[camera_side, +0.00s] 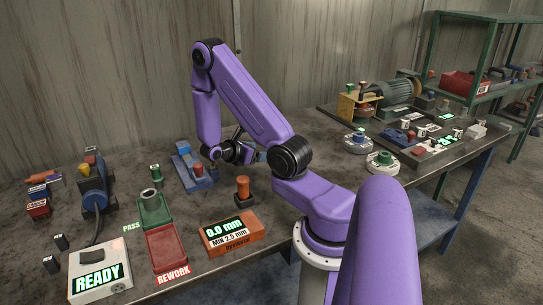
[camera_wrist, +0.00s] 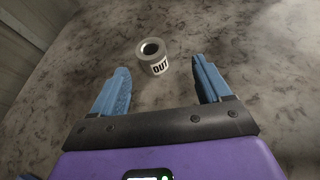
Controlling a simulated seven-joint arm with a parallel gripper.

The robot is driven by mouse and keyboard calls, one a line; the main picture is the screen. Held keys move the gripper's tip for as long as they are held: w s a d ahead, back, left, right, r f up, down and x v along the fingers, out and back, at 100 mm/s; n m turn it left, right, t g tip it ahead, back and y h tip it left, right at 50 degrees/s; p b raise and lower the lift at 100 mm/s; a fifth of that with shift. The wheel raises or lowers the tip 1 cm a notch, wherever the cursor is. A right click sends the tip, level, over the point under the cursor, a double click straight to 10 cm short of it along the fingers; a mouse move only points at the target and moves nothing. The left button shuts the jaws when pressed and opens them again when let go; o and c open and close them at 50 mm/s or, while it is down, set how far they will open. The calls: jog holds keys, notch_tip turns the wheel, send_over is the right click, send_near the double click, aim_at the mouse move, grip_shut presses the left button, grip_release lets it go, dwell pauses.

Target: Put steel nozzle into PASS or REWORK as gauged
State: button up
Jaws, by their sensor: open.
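My gripper (camera_wrist: 163,90) is open, with nothing between its blue fingers. In the side view, my gripper (camera_side: 260,156) is low over the middle of the bench, partly hidden by my arm. A short pale ring marked OUT (camera_wrist: 152,66) stands on the bench ahead of the fingers, apart from them; I cannot make it out in the side view. A grey ring-like piece (camera_side: 150,193), perhaps the steel nozzle, is at the far end of the green PASS tray (camera_side: 155,213). The red REWORK tray (camera_side: 167,250) looks empty. The orange gauge box (camera_side: 230,235) reads 0.0 mm, MIN 2.5 mm.
A READY box (camera_side: 99,275) stands front left, its cable running to a blue machine (camera_side: 95,195). An orange-topped post (camera_side: 242,190) and a blue fixture (camera_side: 195,172) stand near my gripper. A motor (camera_side: 398,92) and other parts crowd the right bench.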

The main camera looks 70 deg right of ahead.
jog(key=s+r+m+g+y, duration=0.2)
jog(key=s+m+y, duration=0.3)
jog(key=m, duration=0.4)
jog(key=d+r+m+t+y, duration=0.4)
jog(key=r+m+t, duration=0.6)
jog(key=m, duration=0.7)
jog(key=shift+g, duration=0.4)
jog(key=x, duration=1.1)
jog(key=shift+w+d+r, duration=0.1)
jog(key=shift+w+d, duration=0.05)
jog(key=shift+w, duration=0.1)
jog(key=shift+w+x, duration=0.2)
jog(key=shift+x, duration=2.45)
grip_shut()
jog(key=shift+r, duration=0.1)
